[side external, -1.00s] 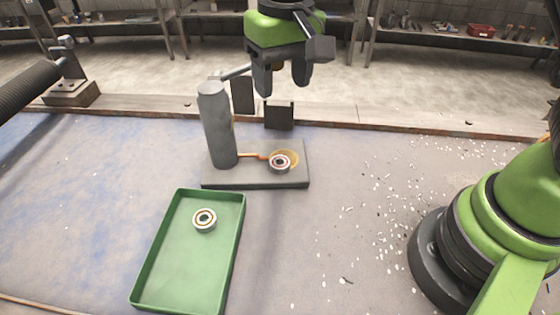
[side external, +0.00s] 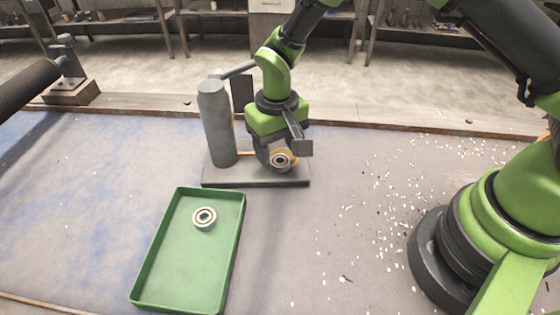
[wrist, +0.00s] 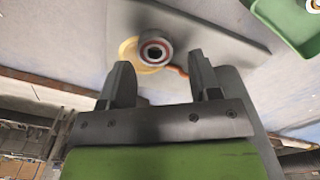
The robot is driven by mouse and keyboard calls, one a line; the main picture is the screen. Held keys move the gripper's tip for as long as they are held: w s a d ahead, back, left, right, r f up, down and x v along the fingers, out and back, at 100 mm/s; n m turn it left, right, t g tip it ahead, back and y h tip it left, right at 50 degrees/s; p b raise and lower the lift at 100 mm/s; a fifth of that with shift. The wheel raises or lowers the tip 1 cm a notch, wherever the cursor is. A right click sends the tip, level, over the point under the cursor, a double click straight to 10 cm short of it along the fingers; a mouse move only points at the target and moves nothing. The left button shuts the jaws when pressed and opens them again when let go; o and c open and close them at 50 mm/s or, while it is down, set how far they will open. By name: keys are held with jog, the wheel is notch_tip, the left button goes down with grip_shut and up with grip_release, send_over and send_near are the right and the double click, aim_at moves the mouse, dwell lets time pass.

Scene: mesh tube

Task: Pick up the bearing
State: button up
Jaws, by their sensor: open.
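A bearing (side external: 280,160) with a dark centre and reddish ring sits at the orange ring holder on the grey stand (side external: 225,180). In the wrist view the bearing (wrist: 155,52) lies just beyond my fingertips, roughly between their lines, with the orange ring (wrist: 130,52) around or under part of it. My gripper (side external: 277,150) is low over the stand, right of the grey cylinder. In the wrist view its two fingers (wrist: 158,75) are apart with nothing between them. A second bearing (side external: 204,218) lies in the green tray (side external: 141,290).
The grey upright cylinder (side external: 216,125) stands close left of my gripper, with an arm at its top. The tray's raised rim is in front. White chips (side external: 385,185) litter the table to the right.

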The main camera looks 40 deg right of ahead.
aim_at(278, 158)
jog(key=shift+f, duration=1.6)
jog(key=c, duration=0.9)
jog(key=shift+r, duration=0.2)
